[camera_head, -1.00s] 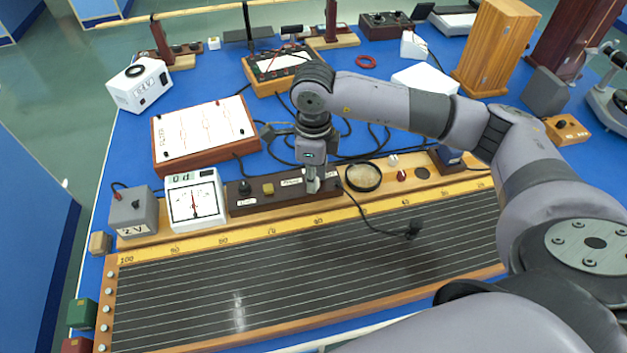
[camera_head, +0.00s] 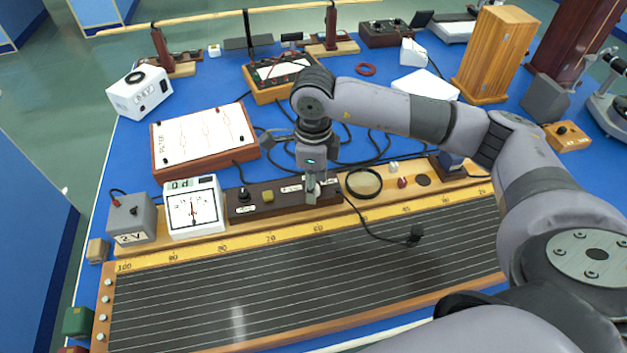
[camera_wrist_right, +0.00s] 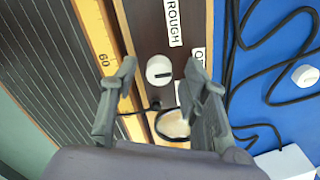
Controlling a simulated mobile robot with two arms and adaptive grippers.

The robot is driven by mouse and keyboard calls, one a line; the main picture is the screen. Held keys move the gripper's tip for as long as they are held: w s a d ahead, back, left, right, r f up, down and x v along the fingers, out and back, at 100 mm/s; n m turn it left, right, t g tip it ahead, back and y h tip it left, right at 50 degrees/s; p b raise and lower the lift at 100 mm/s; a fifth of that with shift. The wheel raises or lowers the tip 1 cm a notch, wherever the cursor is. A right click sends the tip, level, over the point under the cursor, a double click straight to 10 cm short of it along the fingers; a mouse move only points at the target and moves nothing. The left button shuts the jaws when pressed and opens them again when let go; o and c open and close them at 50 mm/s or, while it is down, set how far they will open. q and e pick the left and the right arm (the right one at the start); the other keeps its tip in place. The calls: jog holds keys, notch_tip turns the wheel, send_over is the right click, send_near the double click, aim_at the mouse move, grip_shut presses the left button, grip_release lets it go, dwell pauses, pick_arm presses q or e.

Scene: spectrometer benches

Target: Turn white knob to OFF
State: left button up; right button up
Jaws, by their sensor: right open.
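The white knob (camera_wrist_right: 159,70) is round with a short dark mark on its lower right part, and sits on a dark brown strip (camera_wrist_right: 150,28) in the right wrist view. In the head view my right gripper (camera_head: 312,198) points down at the strip's right end and hides the knob.
A white meter (camera_head: 193,222) and a grey 2 V box (camera_head: 131,222) stand left of the strip. A black ring magnifier (camera_head: 364,183) lies close right of the gripper. Black cables (camera_head: 375,236) run around it. The long wire board (camera_head: 300,280) is in front.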

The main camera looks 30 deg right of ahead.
notch_tip(320, 180, up, 12)
dwell(0.7)
dwell(0.4)
